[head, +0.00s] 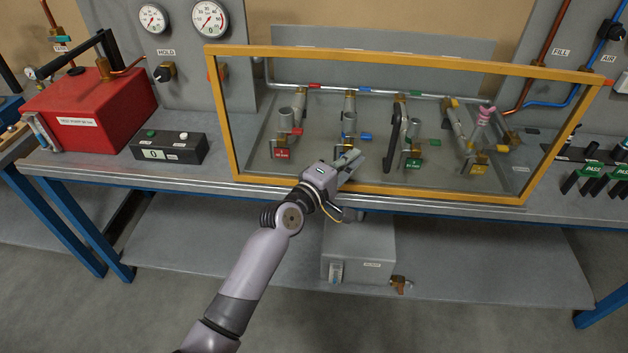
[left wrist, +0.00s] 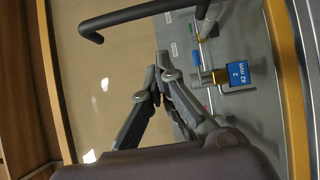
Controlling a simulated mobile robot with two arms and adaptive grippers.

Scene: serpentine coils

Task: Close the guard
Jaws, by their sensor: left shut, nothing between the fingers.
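The guard is a clear pane in an orange frame (head: 222,115), standing across the bench in front of the coil fixtures in the head view. Its lower bar appears along the front of the bench; I cannot tell whether it touches. A black handle (head: 392,137) is on the pane; it also shows at the top of the left wrist view (left wrist: 140,15). My left gripper (head: 355,158) is shut and empty, on the near side of the pane, left of and below the handle. The frame also shows in the left wrist view (left wrist: 287,90). My right gripper is out of view.
Behind the pane are several fixtures with coloured tags, such as a blue one (left wrist: 238,75). A red box (head: 90,108) and a black display unit (head: 168,147) stand left of the guard. A grey box (head: 358,250) sits below the bench.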

